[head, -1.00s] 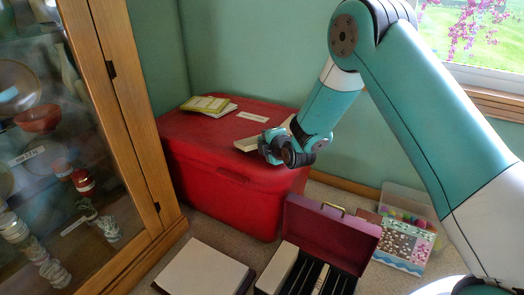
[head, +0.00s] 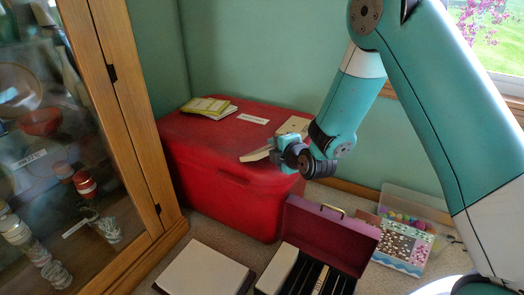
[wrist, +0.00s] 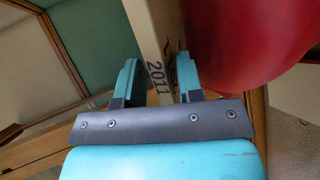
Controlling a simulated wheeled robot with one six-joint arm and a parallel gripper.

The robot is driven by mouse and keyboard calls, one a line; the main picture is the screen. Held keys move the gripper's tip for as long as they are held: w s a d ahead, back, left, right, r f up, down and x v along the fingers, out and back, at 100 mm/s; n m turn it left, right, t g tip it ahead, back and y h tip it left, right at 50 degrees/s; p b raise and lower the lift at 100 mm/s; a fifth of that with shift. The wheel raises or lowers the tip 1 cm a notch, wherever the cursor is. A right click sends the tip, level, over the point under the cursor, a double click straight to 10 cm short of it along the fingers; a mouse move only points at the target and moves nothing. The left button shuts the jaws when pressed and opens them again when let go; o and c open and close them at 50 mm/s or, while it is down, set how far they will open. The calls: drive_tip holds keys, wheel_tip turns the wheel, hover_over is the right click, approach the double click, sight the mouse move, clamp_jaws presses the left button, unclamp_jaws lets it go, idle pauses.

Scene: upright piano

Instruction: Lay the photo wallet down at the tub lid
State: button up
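The red tub lid (head: 215,135) tops a large red tub against the green wall in the head view. My gripper (head: 279,152) is over the lid's front right edge, shut on a cream, slim item marked 2011, which I take for the photo wallet (head: 256,155). In the wrist view the wallet (wrist: 160,60) stands between both fingers of my gripper (wrist: 157,80), with the red tub (wrist: 245,40) close on the right. Whether the wallet touches the lid I cannot tell. My gripper hides part of it.
Yellow-green booklets (head: 208,107), a white label (head: 252,119) and a cream item (head: 294,125) lie on the lid. A wooden glass cabinet (head: 130,100) stands left. An open maroon case (head: 325,235) and a clear box (head: 408,205) are on the floor.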

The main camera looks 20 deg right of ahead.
drive_tip(key=shift+s+d+r, duration=0.1)
drive_tip(key=shift+s+r, duration=0.1)
drive_tip(key=shift+s, duration=0.25)
